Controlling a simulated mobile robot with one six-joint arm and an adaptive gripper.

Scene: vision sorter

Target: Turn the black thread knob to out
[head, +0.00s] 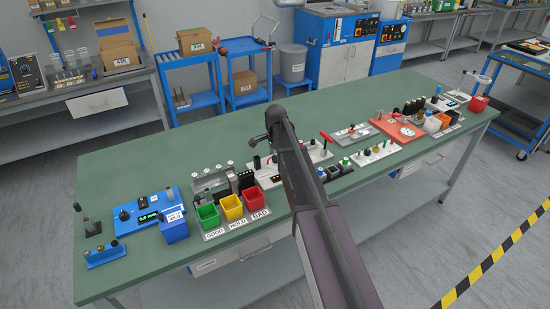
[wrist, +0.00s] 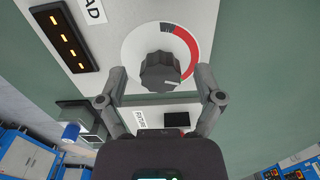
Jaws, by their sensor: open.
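A black knob (wrist: 159,70) with a ridged edge sits on a round white dial (wrist: 135,48) with a red arc on its right side. The dial is on a pale panel (wrist: 105,55). A small light mark shows at the knob's lower right edge. My gripper (wrist: 160,82) is open, with one finger to the left and one to the right of the knob. I cannot tell whether either finger touches it. In the head view my gripper (head: 262,146) is over the middle of the green bench, and my arm hides much of the panel there.
A dark strip with lit orange bars (wrist: 64,38) is beside the dial, with a label ending in "AD" (wrist: 92,10) near it. In the head view, green, yellow and red bins (head: 231,207) stand left of my arm. A red-handled device (head: 350,133) is to the right.

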